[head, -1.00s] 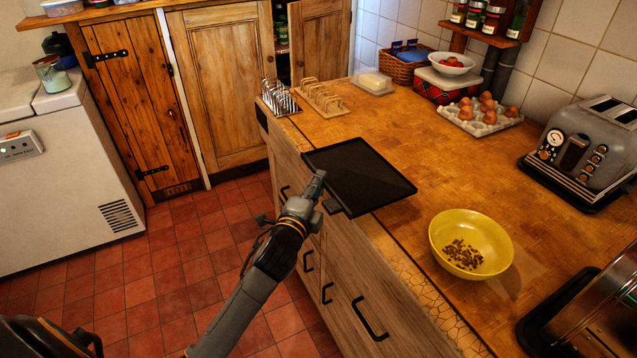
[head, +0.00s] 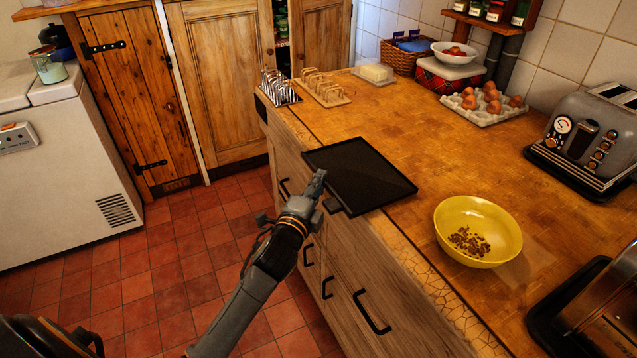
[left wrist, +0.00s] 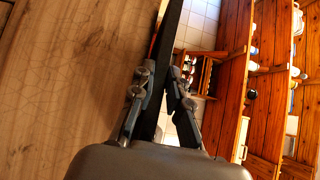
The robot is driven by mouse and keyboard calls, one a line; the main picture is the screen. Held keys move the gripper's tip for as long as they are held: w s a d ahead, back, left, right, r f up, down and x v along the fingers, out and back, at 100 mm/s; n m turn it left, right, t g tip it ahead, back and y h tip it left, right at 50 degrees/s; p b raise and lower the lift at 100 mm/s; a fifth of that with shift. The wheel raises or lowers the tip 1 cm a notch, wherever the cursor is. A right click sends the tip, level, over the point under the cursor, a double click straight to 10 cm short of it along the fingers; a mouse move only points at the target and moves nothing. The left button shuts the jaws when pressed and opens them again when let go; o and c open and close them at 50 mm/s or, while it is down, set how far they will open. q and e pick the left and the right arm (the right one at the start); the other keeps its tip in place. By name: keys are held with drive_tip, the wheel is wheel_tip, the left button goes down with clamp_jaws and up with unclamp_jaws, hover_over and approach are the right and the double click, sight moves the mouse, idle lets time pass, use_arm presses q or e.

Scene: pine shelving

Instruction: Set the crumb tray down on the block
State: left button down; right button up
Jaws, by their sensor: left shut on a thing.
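The crumb tray (head: 360,172) is a flat black square pan with a thin rim and a small tab on its near side. My left gripper (head: 318,190) is shut on that tab. In the left wrist view the tray (left wrist: 172,40) is a dark edge-on strip between the fingers (left wrist: 164,105). My right gripper is out of view.
A yellow bowl (head: 478,215) stands to the tray's right. Two toast racks (head: 322,88), a butter dish (head: 374,74), an egg tray (head: 485,108) and a toaster (head: 590,140) stand farther back. Bare wood lies between them. Drawer handles (head: 370,312) stick out below the front edge.

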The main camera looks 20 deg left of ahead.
use_arm(q)
drive_tip(key=shift+f, duration=0.3)
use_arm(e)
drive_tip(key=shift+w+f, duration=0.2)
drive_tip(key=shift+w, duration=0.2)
use_arm(q)
drive_tip(key=shift+f, duration=0.15)
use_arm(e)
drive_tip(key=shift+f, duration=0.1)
use_arm(q)
drive_tip(key=c, duration=1.2)
unclamp_jaws()
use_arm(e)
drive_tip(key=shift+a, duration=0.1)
use_arm(q)
drive_tip(key=s, duration=1.2)
drive_tip(key=shift+d, duration=0.4)
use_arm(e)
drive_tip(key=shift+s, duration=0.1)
